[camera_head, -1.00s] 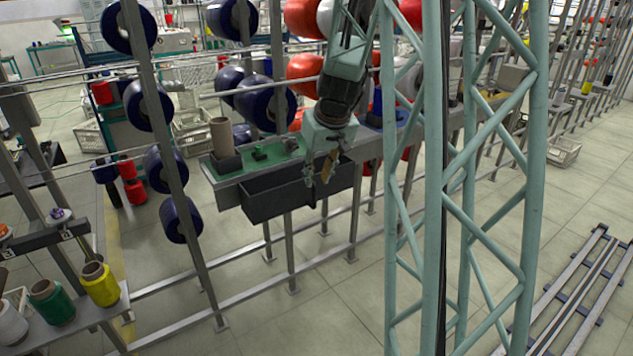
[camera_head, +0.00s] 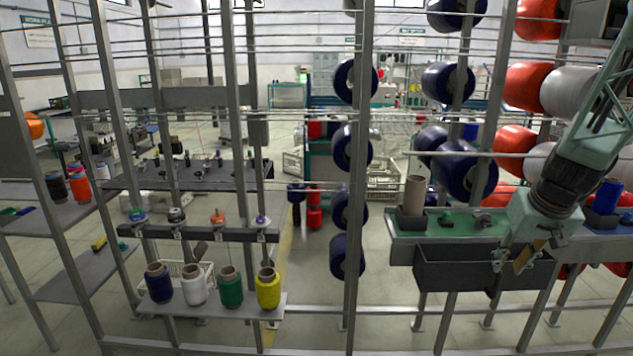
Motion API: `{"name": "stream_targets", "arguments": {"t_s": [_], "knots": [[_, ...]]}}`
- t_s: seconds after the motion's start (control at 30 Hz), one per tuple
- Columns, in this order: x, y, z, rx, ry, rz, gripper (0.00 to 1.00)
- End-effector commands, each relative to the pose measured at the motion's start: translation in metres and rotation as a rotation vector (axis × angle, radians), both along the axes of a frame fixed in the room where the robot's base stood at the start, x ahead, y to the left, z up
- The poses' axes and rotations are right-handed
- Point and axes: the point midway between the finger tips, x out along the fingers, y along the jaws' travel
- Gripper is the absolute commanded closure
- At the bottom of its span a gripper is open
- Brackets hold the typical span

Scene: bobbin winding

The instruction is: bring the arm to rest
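My gripper (camera_head: 510,264) hangs at the right of the head view, at the end of my teal and black arm. It points downward in front of the long dark bin (camera_head: 450,272) below the green-topped bench (camera_head: 405,243). A tan piece shows at the fingers; I cannot tell whether it is part of the gripper or something held. The finger gap is too small to make out.
A brown tube (camera_head: 413,193) stands on the bench. A shelf (camera_head: 215,309) at lower left carries blue, white, green and yellow (camera_head: 268,289) thread cones. Upright steel posts and rails cross the view. Large blue spools (camera_head: 468,172) and red spools (camera_head: 527,86) hang at the right.

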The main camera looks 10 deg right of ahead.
Motion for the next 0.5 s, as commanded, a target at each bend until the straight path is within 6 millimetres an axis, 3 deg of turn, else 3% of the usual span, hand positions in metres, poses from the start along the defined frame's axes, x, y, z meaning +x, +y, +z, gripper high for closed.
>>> {"name": "stream_targets", "arguments": {"t_s": [0.27,0.5], "knots": [[-0.003,0.029,0.020,0.013,-0.006,0.007,0.76],[-0.014,0.078,0.051,0.037,-0.010,0.017,0.76]]}}
